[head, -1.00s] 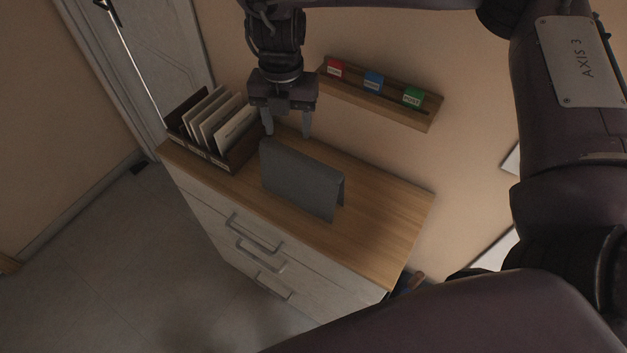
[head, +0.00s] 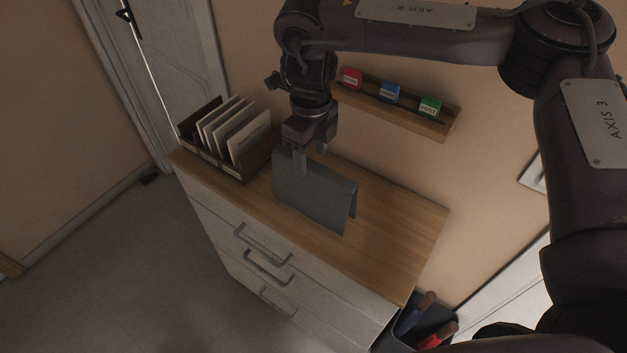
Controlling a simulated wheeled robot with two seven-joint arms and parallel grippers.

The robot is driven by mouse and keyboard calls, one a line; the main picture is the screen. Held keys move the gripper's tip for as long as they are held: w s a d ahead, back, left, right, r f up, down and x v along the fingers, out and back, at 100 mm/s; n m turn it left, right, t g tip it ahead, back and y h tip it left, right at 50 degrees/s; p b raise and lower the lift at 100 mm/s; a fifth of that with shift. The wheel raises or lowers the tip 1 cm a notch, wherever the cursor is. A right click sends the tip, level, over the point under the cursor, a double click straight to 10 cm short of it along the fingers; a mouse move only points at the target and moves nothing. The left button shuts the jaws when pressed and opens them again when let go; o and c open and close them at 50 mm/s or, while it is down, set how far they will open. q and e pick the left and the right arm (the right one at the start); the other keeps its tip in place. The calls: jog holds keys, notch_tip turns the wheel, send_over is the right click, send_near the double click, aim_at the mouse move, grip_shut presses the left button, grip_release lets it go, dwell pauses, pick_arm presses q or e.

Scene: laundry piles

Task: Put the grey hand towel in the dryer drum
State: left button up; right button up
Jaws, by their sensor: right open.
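A grey folded piece of cloth, which looks like the grey hand towel (head: 314,193), stands tent-like on the wooden top of a white drawer unit. My right gripper (head: 310,156) points down at the left part of its upper fold. The gripper is open, and one finger overlaps the near face of the cloth in the picture. I cannot tell whether it touches. My left gripper is not in view. No dryer drum shows in the head view.
A dark file holder (head: 227,163) with several upright cards stands left of the cloth. A wall shelf (head: 430,119) holds red, blue and green blocks. The drawer unit's top (head: 402,228) is clear at right. A dark bin (head: 411,335) stands beyond its right end.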

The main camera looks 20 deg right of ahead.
aim_at(313, 164)
jog(key=shift+d+f+p, duration=0.2)
jog(key=shift+f+p, duration=0.4)
jog(key=shift+f, duration=1.3)
grip_shut()
